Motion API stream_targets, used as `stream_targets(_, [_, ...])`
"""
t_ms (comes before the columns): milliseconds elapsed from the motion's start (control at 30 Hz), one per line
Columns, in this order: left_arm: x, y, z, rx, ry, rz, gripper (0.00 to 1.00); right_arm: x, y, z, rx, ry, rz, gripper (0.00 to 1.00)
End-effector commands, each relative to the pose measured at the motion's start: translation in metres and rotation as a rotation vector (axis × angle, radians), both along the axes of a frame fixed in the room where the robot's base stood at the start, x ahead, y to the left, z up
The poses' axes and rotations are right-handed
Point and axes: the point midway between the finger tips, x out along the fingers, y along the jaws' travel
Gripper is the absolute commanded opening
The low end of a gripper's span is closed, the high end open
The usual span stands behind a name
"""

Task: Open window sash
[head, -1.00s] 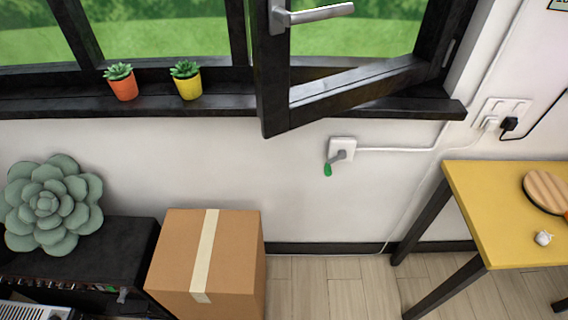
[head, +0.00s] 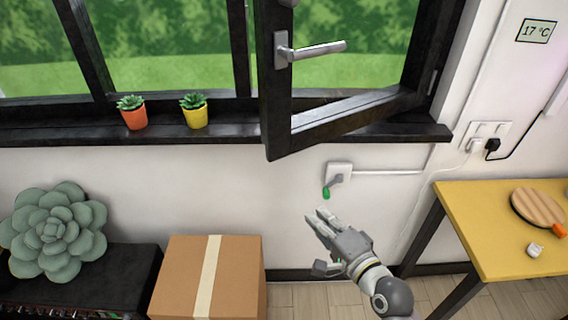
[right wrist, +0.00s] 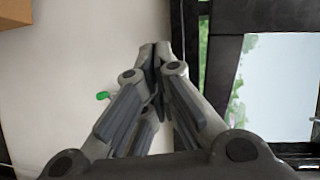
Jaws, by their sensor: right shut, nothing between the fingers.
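The window sash (head: 275,105) has a dark frame and stands swung open into the room, hinged at its right side. Its grey lever handle (head: 318,50) sticks out to the right from the sash's free edge. My right gripper (head: 318,217) is in front of the wall, below the sash and apart from it. In the right wrist view its fingers (right wrist: 155,50) are together with nothing between them. The dark sash frame (right wrist: 228,75) shows at the right there. My left gripper is not in view.
A grey crank with a green knob (head: 326,192) sits on a wall box just above my right gripper. Orange (head: 134,119) and yellow (head: 196,117) plant pots stand on the sill. A cardboard box (head: 180,280) and a yellow table (head: 475,225) flank the floor.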

Motion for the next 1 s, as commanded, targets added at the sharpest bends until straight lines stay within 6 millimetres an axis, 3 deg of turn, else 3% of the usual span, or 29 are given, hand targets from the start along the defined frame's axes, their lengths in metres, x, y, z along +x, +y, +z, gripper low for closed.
stream_targets(33, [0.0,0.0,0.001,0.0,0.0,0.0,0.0,-0.004,0.004,0.027,0.049,-0.026,0.013,0.0])
stream_targets(100, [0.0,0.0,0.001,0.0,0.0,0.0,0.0,-0.008,0.007,0.05,0.1,-0.045,0.026,0.0])
stream_targets(233, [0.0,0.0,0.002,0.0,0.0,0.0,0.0,-0.012,0.011,0.071,0.145,-0.061,0.04,0.0])
stream_targets(367, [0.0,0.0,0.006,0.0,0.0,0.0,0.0,-0.003,0.017,0.073,0.151,-0.062,0.04,0.0])
stream_targets(1000, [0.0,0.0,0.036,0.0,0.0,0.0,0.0,0.093,0.072,0.073,0.145,-0.061,0.041,0.0])
